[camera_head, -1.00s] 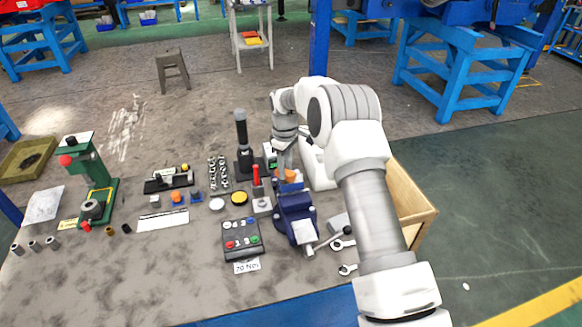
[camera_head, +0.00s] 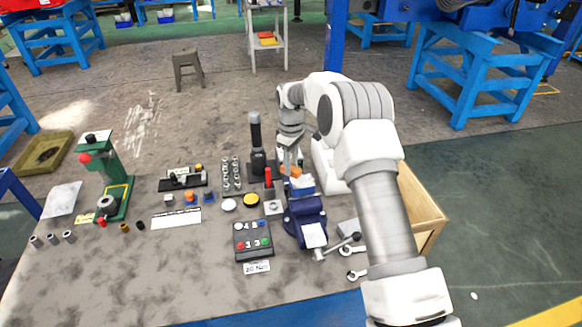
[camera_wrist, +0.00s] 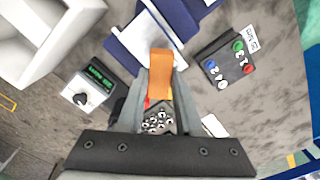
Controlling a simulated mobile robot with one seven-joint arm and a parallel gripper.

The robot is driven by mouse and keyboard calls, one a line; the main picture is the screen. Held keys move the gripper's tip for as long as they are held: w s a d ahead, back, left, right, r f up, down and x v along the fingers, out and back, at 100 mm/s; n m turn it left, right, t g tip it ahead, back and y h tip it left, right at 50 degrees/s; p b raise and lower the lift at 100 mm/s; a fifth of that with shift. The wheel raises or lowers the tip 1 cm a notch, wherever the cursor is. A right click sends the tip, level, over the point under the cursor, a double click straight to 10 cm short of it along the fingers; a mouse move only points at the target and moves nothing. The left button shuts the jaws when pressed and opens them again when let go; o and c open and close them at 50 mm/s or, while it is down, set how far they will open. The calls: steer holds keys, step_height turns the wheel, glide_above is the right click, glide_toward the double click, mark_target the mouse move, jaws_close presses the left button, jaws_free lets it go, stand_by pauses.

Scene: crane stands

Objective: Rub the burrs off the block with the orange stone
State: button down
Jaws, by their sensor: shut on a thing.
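My gripper (camera_head: 289,163) is shut on the orange stone (camera_head: 292,171), which sticks out beyond the jaws. In the wrist view the stone (camera_wrist: 161,62) sits between both fingers, its far end overlapping the pale block (camera_wrist: 140,40). The block (camera_head: 304,185) is held at the top of the blue vise (camera_head: 306,211), partly hidden by the stone and my gripper. I cannot tell whether the stone touches the block. Burrs are too small to make out.
A black button box (camera_head: 253,240) stands left of the vise. A dark upright tool (camera_head: 256,140) and a red-handled piece (camera_head: 268,178) stand close left of my gripper. Spanners (camera_head: 355,274) lie at right. A green press (camera_head: 110,190) stands far left.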

steer(key=shift+r+p, duration=0.45)
steer(key=shift+r, duration=0.75)
steer(key=shift+r, duration=0.1)
steer(key=shift+r+p, duration=1)
steer(key=shift+r, duration=0.5)
